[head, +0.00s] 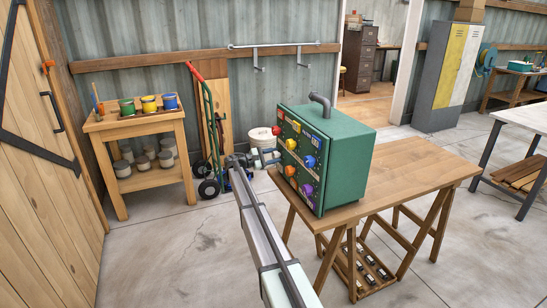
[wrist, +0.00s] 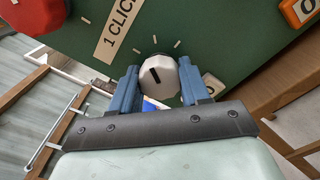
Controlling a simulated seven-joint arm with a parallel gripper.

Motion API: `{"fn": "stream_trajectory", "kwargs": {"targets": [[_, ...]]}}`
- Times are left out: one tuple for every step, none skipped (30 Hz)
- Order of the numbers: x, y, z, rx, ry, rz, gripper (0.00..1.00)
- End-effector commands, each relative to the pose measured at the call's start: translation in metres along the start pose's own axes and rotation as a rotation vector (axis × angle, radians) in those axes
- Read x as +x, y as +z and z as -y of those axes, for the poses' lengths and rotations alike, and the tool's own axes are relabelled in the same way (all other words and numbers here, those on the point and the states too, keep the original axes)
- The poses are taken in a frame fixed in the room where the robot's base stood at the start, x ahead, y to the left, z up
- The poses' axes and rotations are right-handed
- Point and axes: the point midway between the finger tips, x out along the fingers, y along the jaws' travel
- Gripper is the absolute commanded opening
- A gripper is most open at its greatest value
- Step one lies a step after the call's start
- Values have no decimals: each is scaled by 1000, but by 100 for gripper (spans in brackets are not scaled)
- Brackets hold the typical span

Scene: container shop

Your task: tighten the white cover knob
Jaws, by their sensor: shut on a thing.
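The white cover knob (wrist: 160,80) sits on the green panel (wrist: 215,45) in the wrist view, below a label reading "1 CLICK". It is faceted, with a short dark slanted mark on its face and pale tick marks around it. My gripper (wrist: 161,88) has its two blue fingers on either side of the knob, shut on it. In the head view my gripper (head: 268,152) reaches the left face of the green box (head: 345,165). The white knob cannot be made out clearly there.
A red knob (wrist: 25,14) and an orange knob (wrist: 302,10) flank the white one. Several coloured knobs, including a purple one (head: 307,191), crowd the panel. The box stands on a wooden trestle table (head: 425,170) with bare top to its right. A hand truck (head: 208,125) stands behind.

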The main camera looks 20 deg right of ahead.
Motion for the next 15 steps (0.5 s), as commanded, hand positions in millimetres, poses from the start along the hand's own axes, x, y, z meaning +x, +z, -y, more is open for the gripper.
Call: {"fn": "stream_trajectory", "kwargs": {"targets": [[0,0,0,31,0,0,16],[0,0,0,49,0,0,16],[0,0,0,72,0,0,16],[0,0,0,89,0,0,16],[0,0,0,103,0,0,16],[0,0,0,122,0,0,16],[0,0,0,134,0,0,16],[0,0,0,146,0,0,16],[0,0,0,159,0,0,16],[0,0,0,168,0,0,16],[0,0,0,177,0,0,16],[0,0,0,185,0,0,16],[0,0,0,190,0,0,16],[0,0,0,195,0,0,16],[0,0,0,201,0,0,16]]}}
